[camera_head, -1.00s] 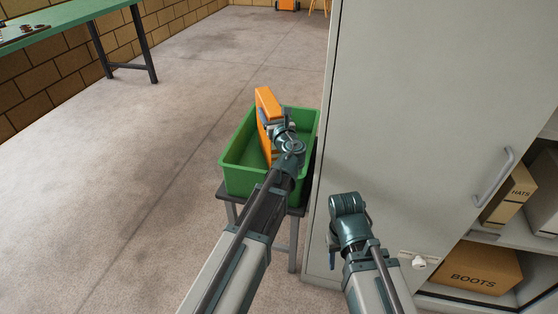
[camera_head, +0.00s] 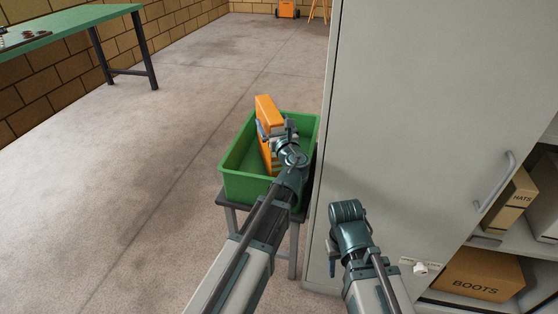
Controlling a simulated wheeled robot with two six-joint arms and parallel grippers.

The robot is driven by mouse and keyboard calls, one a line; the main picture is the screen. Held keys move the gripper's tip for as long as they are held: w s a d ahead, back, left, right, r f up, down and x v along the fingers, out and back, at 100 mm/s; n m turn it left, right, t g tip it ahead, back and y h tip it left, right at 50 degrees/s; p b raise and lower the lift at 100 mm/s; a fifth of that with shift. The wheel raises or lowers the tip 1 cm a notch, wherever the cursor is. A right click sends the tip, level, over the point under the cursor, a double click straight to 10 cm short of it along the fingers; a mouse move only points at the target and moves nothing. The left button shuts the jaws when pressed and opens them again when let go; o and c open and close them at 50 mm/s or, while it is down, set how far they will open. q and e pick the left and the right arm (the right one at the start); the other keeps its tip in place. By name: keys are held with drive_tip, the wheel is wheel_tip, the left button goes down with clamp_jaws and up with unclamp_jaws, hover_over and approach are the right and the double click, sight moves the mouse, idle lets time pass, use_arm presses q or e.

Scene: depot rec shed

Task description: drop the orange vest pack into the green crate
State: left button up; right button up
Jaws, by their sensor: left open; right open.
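The orange vest pack (camera_head: 268,113) stands upright, a little tilted, within the green crate (camera_head: 240,188). Its lower part is inside the crate's walls; whether its base touches the crate floor is hidden. My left gripper (camera_head: 272,135) is at the pack, its fingers open around or beside it, partly hidden by the wrist. My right gripper (camera_head: 333,262) is open and empty in front of the grey locker, away from the crate.
The crate stands on a small dark stand (camera_head: 232,204) close beside the tall grey locker (camera_head: 420,120). An open shelf at right holds a BOOTS box (camera_head: 480,275) and a HATS box (camera_head: 512,200). A green table (camera_head: 70,24) is at upper left. The floor at left is clear.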

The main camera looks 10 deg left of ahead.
use_arm(q)
drive_tip(key=v, duration=1.1)
drive_tip(key=shift+s, duration=0.2)
